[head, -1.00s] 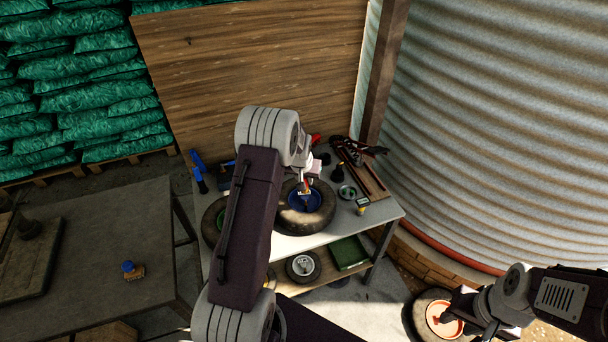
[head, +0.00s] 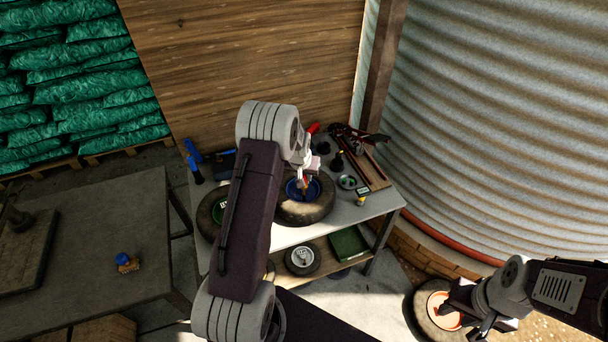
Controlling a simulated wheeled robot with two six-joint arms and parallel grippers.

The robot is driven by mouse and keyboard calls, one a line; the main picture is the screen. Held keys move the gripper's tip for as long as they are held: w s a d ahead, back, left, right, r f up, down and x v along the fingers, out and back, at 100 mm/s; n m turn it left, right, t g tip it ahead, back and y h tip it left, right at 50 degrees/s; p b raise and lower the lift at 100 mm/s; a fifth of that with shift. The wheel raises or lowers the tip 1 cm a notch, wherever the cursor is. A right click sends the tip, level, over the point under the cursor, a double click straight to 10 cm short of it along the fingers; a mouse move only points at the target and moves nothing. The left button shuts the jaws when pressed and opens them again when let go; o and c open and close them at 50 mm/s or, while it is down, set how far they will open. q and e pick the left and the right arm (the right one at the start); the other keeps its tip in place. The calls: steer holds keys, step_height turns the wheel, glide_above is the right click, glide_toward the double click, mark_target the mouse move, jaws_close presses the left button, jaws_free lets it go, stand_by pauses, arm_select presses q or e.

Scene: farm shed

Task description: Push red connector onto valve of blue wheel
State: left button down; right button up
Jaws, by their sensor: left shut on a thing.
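The blue wheel (head: 294,188), a dark tyre with a blue hub, lies flat on the grey workbench. My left gripper (head: 304,182) is right over its hub, shut on a small reddish piece that looks like the red connector. The fingers and arm hide most of the connector and the valve, so I cannot tell whether they touch. My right gripper (head: 466,314) is at the lower right, beside a tyre with an orange-red hub (head: 440,308); its jaw opening is unclear.
A green-hubbed wheel (head: 215,214) lies left of the blue wheel, partly behind my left arm. Tools on a wooden tray (head: 368,170), a small yellow-labelled item (head: 361,200) and dark fittings stand to the right. A lower shelf holds a small wheel (head: 302,258) and a green box (head: 348,243).

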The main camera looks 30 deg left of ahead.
arm_select(q)
steer(key=shift+s+r, duration=0.1)
stand_by(0.3)
steer(key=shift+f, duration=0.2)
steer(key=shift+f+b, duration=0.25)
steer(key=shift+b, duration=0.1)
stand_by(0.5)
steer(key=shift+f+b, duration=0.65)
steer(key=shift+f, duration=0.25)
steer(key=shift+f, duration=0.15)
steer(key=shift+f+b, duration=0.5)
steer(key=shift+f, duration=0.2)
stand_by(0.5)
